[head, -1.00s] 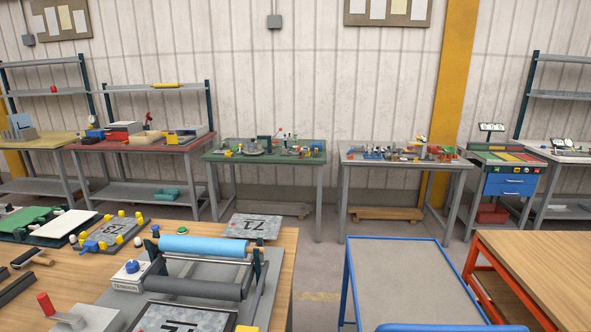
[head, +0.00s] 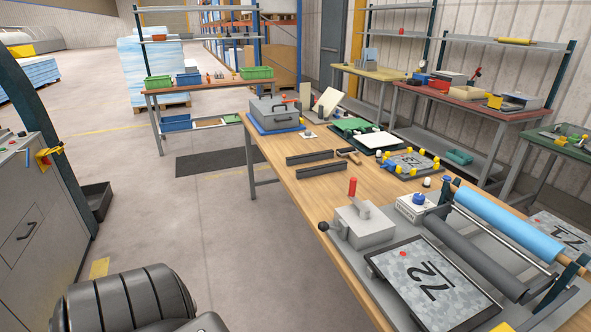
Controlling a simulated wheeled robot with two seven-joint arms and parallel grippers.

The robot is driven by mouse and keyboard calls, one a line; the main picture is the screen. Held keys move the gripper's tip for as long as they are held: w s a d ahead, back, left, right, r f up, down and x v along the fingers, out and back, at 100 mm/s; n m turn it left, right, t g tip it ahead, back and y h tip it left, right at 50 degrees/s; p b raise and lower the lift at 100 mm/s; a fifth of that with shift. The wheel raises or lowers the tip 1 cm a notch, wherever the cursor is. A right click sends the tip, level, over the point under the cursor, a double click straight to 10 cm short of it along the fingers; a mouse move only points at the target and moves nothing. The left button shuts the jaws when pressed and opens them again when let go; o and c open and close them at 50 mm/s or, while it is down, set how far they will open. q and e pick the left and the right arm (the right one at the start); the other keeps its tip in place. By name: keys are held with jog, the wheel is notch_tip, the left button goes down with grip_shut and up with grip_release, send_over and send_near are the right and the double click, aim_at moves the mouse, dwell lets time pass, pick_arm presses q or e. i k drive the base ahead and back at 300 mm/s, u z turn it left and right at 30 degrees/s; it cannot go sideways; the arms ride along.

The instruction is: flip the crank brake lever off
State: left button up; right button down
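A grey box (head: 363,224) sits at the near edge of the wooden workbench, with a red-topped lever (head: 352,187) standing upright on it. A black ball knob (head: 323,226) sticks out at its left side. I cannot tell whether this lever is the crank brake lever. A grey machine cabinet (head: 30,210) at the left edge carries a small yellow fitting (head: 48,158) with a red part; its details are too small to tell. Neither of my grippers shows in the head view. A dark rounded link of mine fills the bottom left.
A dark floor mat (head: 225,162) lies beyond. The floor between cabinet and bench is largely clear.

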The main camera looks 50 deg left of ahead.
aim_at(323, 227)
jog(key=u, duration=1.35)
jog(key=k, duration=1.3)
jog(key=u, duration=0.5)
jog(key=i, duration=0.95)
jog(key=u, duration=0.55)
